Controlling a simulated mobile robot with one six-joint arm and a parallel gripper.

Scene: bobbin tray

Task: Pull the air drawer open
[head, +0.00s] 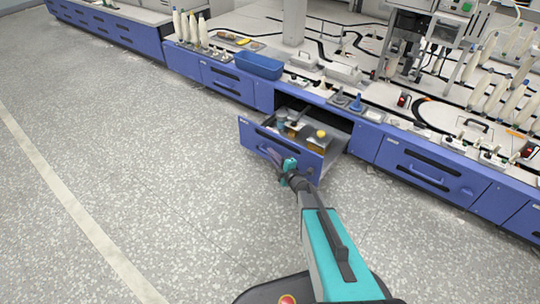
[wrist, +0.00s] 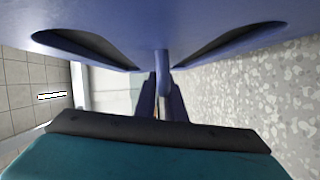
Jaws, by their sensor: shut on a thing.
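The air drawer (head: 257,136) is a blue-fronted drawer in the middle of the long blue bench. It stands well out from the bench, and its inside shows several items, among them a yellow-topped container (head: 319,139). My gripper (head: 287,166) is at the drawer's front, shut on the handle. In the wrist view the blue handle (wrist: 163,72) runs between my fingers (wrist: 161,100), with the blue drawer front (wrist: 155,30) above and dark slots on both sides. The fingertips are partly hidden in the head view.
A closed drawer with a handle (head: 425,174) is to the right, and another closed drawer (head: 226,80) is to the left. A blue bin (head: 257,65) and several bobbins (head: 190,27) stand on the bench top. The speckled floor (head: 130,150) in front is clear.

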